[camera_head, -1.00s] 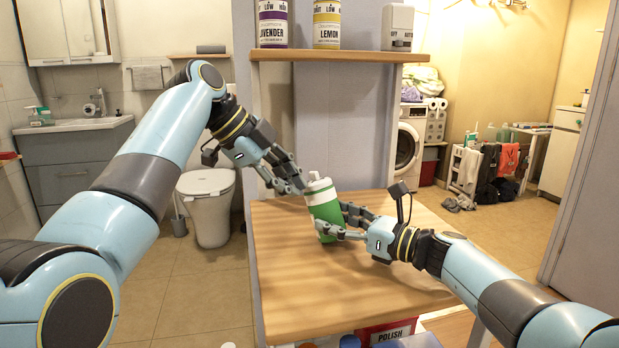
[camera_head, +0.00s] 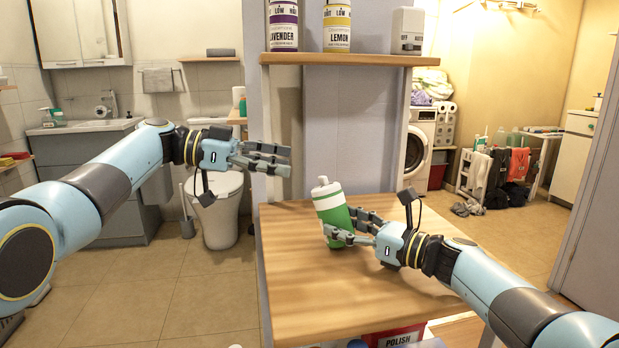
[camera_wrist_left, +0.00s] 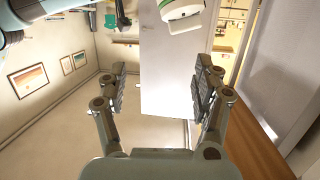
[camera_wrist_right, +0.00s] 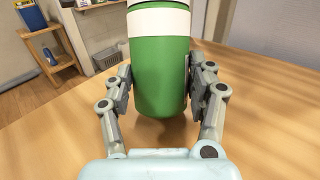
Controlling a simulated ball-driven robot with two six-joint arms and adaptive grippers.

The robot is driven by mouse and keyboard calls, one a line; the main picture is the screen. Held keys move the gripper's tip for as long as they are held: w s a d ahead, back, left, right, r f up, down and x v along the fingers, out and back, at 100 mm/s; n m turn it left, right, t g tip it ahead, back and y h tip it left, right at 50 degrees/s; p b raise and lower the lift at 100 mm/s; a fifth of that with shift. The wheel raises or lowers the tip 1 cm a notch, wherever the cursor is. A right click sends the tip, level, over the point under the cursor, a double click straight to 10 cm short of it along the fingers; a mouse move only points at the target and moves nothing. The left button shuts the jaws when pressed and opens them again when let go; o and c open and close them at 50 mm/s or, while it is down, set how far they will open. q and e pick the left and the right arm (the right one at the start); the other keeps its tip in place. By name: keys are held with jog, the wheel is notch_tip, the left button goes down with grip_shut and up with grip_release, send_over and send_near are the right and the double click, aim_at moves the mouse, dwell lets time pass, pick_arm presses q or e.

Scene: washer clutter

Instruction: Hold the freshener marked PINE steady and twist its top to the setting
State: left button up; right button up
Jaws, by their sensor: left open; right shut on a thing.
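A green bottle-shaped freshener (camera_head: 336,220) with a white band and white top (camera_head: 323,186) is over the wooden table, its top leaning left in the head view. No PINE mark can be read on the side I see. My right gripper (camera_head: 342,232) is shut around its lower body, and the right wrist view shows the green body (camera_wrist_right: 160,75) between the fingers. I cannot tell whether its base touches the table. My left gripper (camera_head: 288,160) is open and empty, up and left of the white top. A white and green part (camera_wrist_left: 183,12) shows at the left wrist view's top edge.
The wooden table (camera_head: 300,300) is mostly clear. A shelf (camera_head: 350,59) above it holds a LAVENDER canister (camera_head: 284,25), a LEMON canister (camera_head: 337,27) and a white box marked OFF (camera_head: 407,30). A red POLISH container (camera_head: 400,336) is below the table's front edge.

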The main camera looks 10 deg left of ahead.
aim_at(320, 178)
pick_arm(q)
jog(key=w+a+f+n+t+h, duration=0.1)
jog(key=a+f+n+t+h, duration=0.15)
jog(key=a+f+n, duration=0.2)
jog(key=shift+n+y, duration=0.35)
jog(key=x, duration=1.1)
jog(key=c, duration=1)
